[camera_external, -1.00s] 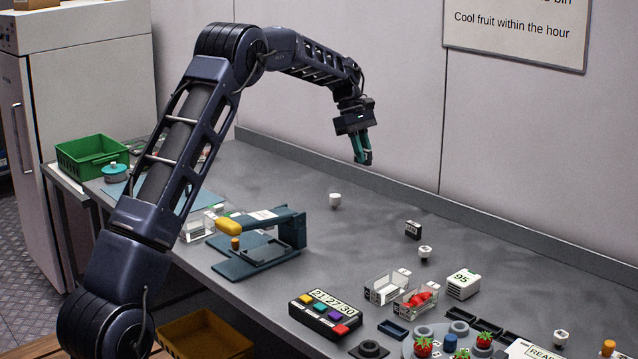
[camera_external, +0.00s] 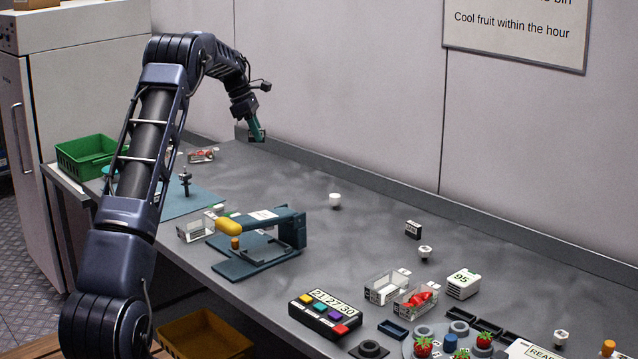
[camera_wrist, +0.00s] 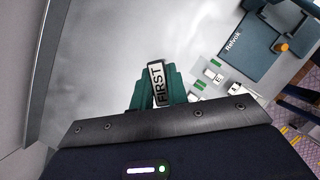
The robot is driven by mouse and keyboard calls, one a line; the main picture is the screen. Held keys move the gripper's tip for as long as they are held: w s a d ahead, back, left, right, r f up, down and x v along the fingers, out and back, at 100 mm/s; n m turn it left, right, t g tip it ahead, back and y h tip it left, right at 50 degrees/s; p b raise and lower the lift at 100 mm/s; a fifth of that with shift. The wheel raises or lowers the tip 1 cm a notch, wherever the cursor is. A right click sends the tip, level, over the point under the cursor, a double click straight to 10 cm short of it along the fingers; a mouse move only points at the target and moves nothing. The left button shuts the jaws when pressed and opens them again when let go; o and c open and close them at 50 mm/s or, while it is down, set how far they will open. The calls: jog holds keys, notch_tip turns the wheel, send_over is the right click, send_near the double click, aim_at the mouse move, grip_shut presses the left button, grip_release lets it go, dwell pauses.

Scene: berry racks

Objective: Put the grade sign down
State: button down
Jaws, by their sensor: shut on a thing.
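In the external view my gripper (camera_external: 257,136) is over the back left of the bench, near the wall, pointing down. The sign itself is too small to make out there. I cannot tell the exact height above the bench top, but it seems to be in the air.
A blue-green press-like device (camera_external: 262,245) stands mid-bench, with a clear punnet (camera_external: 196,230) left of it. Another punnet with red fruit (camera_external: 202,156) is at the back left, near a blue mat (camera_external: 190,203) and a green crate (camera_external: 88,155). Bare grey bench (camera_external: 285,180) lies right of my gripper.

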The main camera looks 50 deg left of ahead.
jog(key=s+a+n+t+y, duration=0.15)
jog(key=s+a+n, duration=0.35)
jog(key=s+a, duration=1)
jog(key=s+a+n+y, duration=0.2)
jog(key=s+a+n, duration=0.3)
jog(key=s+a, duration=0.95)
jog(key=f, duration=0.6)
jog(key=w+a+f, duration=0.1)
jog(key=f, duration=0.6)
jog(key=w+a+f, duration=0.1)
jog(key=f, duration=0.5)
jog(key=shift+w+a+f, duration=0.2)
jog(key=shift+f, duration=0.1)
jog(key=shift+f, duration=0.1)
jog(key=c, duration=1.4)
grip_release()
jog(key=v, duration=1.2)
jog(key=shift+a, duration=0.15)
